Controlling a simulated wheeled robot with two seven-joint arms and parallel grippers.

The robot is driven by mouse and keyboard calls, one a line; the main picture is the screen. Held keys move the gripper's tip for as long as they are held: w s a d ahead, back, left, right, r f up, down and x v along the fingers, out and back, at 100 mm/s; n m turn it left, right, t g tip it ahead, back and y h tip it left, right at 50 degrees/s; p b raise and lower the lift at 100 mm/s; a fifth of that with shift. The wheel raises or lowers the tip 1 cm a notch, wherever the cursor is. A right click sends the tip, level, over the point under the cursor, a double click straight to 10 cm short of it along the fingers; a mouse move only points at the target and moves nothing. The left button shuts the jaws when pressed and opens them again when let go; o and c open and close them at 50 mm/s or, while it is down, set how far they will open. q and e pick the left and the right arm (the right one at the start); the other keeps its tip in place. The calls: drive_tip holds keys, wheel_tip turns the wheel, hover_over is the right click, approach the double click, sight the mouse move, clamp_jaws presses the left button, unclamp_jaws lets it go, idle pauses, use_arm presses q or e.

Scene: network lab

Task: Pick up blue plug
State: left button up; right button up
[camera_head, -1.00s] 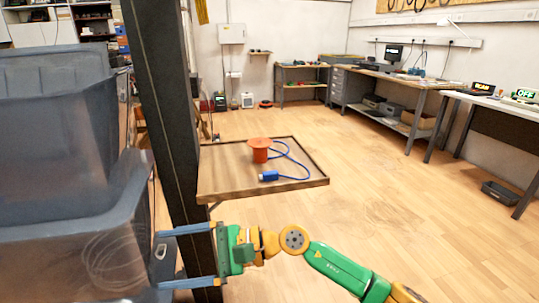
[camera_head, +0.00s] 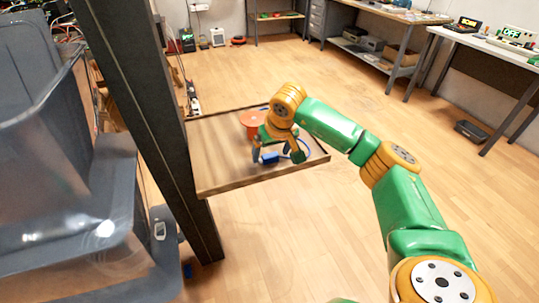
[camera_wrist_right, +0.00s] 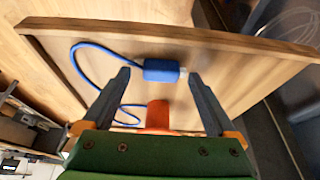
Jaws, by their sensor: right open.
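The blue plug (camera_head: 270,158) lies near the front edge of a wooden tray shelf (camera_head: 222,183). In the right wrist view the blue plug (camera_wrist_right: 161,70) lies ahead of and between the two fingertips. Its blue cable (camera_wrist_right: 75,62) loops off to the left and back toward an orange spool (camera_wrist_right: 157,112). The orange spool (camera_head: 250,119) stands on the tray behind the plug, partly hidden by my arm. My right gripper (camera_head: 270,160) points down over the tray at the plug, open and empty; it also shows in the right wrist view (camera_wrist_right: 158,78). My left gripper is out of view.
A dark upright post (camera_head: 150,120) stands at the tray's left side. Large grey bins (camera_head: 60,175) fill the left. The tray has a raised wooden rim. Workbenches (camera_head: 380,45) stand at the back right, with open floor between.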

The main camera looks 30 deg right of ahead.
drive_tip(key=shift+w+f, duration=0.2)
drive_tip(key=shift+f, duration=0.15)
drive_tip(key=shift+s+r, duration=0.1)
drive_tip(key=shift+c, duration=0.2)
drive_tip(key=c, duration=1.4)
